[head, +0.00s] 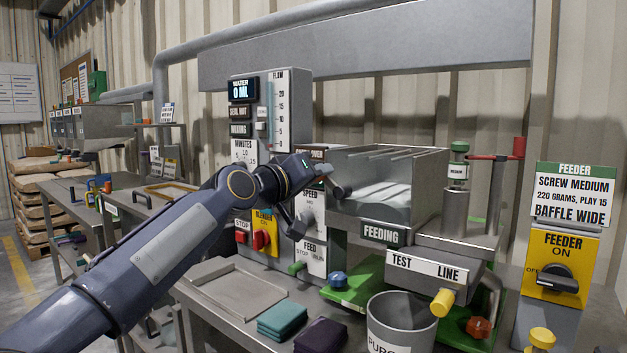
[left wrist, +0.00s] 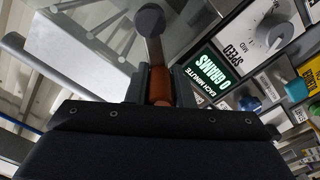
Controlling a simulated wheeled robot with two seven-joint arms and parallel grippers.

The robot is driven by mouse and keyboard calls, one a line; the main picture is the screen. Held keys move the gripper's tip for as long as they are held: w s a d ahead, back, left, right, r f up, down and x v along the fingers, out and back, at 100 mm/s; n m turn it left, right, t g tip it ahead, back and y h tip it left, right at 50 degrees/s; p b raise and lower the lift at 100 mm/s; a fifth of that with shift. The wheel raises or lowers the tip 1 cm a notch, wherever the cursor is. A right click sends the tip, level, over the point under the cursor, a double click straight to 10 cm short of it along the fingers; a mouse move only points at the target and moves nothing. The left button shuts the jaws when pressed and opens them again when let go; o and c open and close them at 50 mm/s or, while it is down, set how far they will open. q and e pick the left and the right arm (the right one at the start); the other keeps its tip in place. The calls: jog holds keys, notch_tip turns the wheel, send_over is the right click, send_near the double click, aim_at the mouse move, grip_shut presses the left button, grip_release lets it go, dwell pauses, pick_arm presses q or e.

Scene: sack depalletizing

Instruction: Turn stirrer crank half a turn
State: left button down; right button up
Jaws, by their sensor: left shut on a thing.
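My left gripper (head: 322,172) reaches in from the left to the near left side of the open metal hopper above the feeding sign. In the left wrist view, the gripper (left wrist: 160,90) is shut on the orange-brown handle of the stirrer crank (left wrist: 153,48). The crank's grey metal arm runs from the handle to a dark round hub (left wrist: 149,20). In the head view a small grey part of the crank (head: 341,187) shows beside the fingers; its handle is mostly hidden by the gripper. My right gripper is not in view.
The hopper (head: 385,185) stands behind the gripper. A control panel (head: 270,115) with dials and switches is behind my arm. A red-handled lever (head: 519,147) rises on the right. A grey bucket (head: 400,325), folded cloths (head: 283,320) and a shallow tray (head: 235,290) are in front.

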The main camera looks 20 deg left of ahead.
pick_arm(q)
jog(key=m, duration=0.1)
jog(key=d+m, duration=0.1)
jog(key=m, duration=0.1)
jog(key=shift+s+d+r, duration=0.1)
jog(key=shift+s+r, duration=0.05)
jog(key=shift+r, duration=0.1)
jog(key=m, duration=0.1)
jog(key=d+m, duration=0.1)
jog(key=m, duration=0.1)
jog(key=shift+s+d+r+m, duration=0.2)
jog(key=shift+s+r+m, duration=0.05)
jog(key=shift+r+m, duration=0.1)
jog(key=m, duration=0.2)
jog(key=d+m, duration=0.1)
jog(key=m, duration=0.1)
jog(key=s+d+m, duration=0.1)
jog(key=m, duration=0.1)
jog(key=shift+d+p, duration=0.15)
jog(key=shift+p, duration=0.2)
jog(key=shift+r, duration=0.1)
jog(key=c, duration=1.3)
grip_release()
jog(key=shift+r, duration=0.15)
